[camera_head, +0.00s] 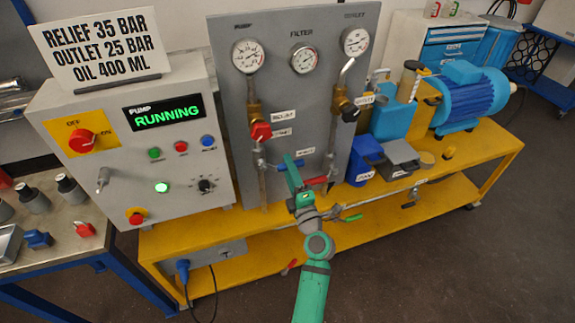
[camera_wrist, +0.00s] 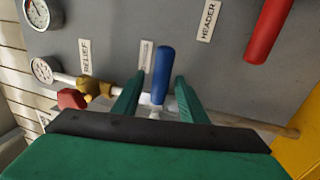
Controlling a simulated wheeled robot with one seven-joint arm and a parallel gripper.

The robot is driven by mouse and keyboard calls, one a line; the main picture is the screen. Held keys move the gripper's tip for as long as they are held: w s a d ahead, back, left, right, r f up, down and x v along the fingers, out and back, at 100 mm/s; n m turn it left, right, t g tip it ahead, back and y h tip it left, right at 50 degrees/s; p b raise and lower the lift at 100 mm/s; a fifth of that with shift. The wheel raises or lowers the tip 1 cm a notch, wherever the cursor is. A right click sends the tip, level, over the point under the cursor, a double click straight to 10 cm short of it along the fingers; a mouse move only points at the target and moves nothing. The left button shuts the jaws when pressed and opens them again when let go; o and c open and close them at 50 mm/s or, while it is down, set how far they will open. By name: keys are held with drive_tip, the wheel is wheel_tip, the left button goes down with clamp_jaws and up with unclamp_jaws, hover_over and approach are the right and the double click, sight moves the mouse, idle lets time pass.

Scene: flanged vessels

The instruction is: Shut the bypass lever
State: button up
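A blue-handled lever (camera_wrist: 162,75) stands out from a pipe on the grey panel, beside a small label that I cannot read. It fits the bypass lever. In the wrist view the green fingers of my gripper (camera_wrist: 158,97) are open on either side of the blue handle, with a gap on both sides. In the head view my gripper (camera_head: 292,176) is at the lower panel, and only a bit of the blue handle (camera_head: 299,163) shows by it. The lever's base is partly hidden by my gripper.
A red lever (camera_wrist: 268,30) is close to the right, near the HEADER label (camera_wrist: 208,20). The red relief knob (camera_wrist: 72,98) and brass valve (camera_wrist: 98,87) are to the left. The yellow bench (camera_head: 400,185) lies below. A control box (camera_head: 135,150) reads RUNNING.

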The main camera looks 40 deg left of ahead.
drive_tip(key=v, duration=0.9)
drive_tip(key=shift+s+d, duration=0.2)
drive_tip(key=shift+d, duration=0.05)
drive_tip(key=s+d+f+m+t+h, duration=0.2)
drive_tip(key=s+d+f+m+h, duration=0.4)
drive_tip(key=d+f+m, duration=0.25)
drive_tip(key=s+d+f+m+t+h, duration=0.2)
drive_tip(key=s+d+f+m+h, duration=0.45)
drive_tip(key=d+m, duration=0.3)
drive_tip(key=s+d+r+m+h, duration=0.2)
drive_tip(key=s+d+m, duration=0.3)
drive_tip(key=s, duration=0.5)
drive_tip(key=s+d+r+m+h, duration=0.2)
drive_tip(key=s+d+r+m, duration=0.3)
drive_tip(key=s+d, duration=0.3)
drive_tip(key=shift+s+m, duration=0.8)
drive_tip(key=shift+s, duration=0.3)
